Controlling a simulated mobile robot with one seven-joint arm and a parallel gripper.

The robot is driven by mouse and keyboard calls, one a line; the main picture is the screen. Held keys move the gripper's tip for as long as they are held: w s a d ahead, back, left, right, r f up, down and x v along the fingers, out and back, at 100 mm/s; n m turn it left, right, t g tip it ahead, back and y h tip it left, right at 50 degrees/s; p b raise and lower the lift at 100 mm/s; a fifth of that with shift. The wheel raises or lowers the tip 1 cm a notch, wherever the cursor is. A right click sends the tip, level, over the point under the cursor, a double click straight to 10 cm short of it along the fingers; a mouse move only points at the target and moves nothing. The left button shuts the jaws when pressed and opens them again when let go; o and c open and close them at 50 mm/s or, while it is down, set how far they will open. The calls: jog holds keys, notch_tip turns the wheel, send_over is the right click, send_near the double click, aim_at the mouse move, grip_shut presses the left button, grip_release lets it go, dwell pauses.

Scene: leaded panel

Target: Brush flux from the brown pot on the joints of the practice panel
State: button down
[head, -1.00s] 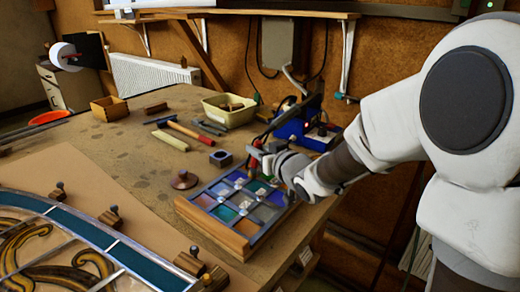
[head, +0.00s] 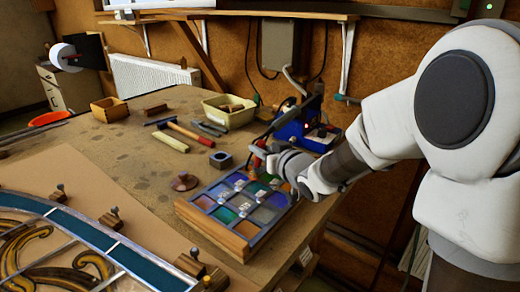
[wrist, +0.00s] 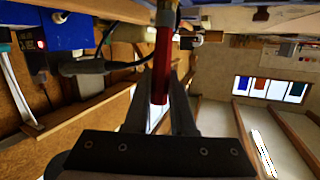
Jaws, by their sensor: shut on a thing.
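The practice panel (head: 242,249) is a wood-edged tray of coloured glass squares with grey strips between them, at the bench's right edge. Pale spots show at several joints. My gripper (head: 266,157) is over the panel's far side. In the wrist view my gripper (wrist: 168,88) is shut on a red-handled tool (wrist: 161,60), likely the brush. Its red handle also shows in the head view (head: 260,150). Its tip is hidden, so contact with the panel cannot be told. A low round brown thing with a knob (head: 184,182), perhaps the brown pot, sits left of the panel.
A dark square block (head: 221,160) stands behind the panel. A hammer (head: 190,133), a pale bar (head: 170,141) and a cream tub (head: 229,110) lie farther back. Blue equipment (head: 305,134) stands behind my gripper. A large leaded panel (head: 85,240) fills the front left.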

jog(key=shift+s+a, duration=0.3)
jog(key=shift+s, duration=0.1)
jog(key=shift+r, duration=0.1)
notch_tip(320, 180, up, 6)
jog(key=p, duration=0.5)
dwell(0.9)
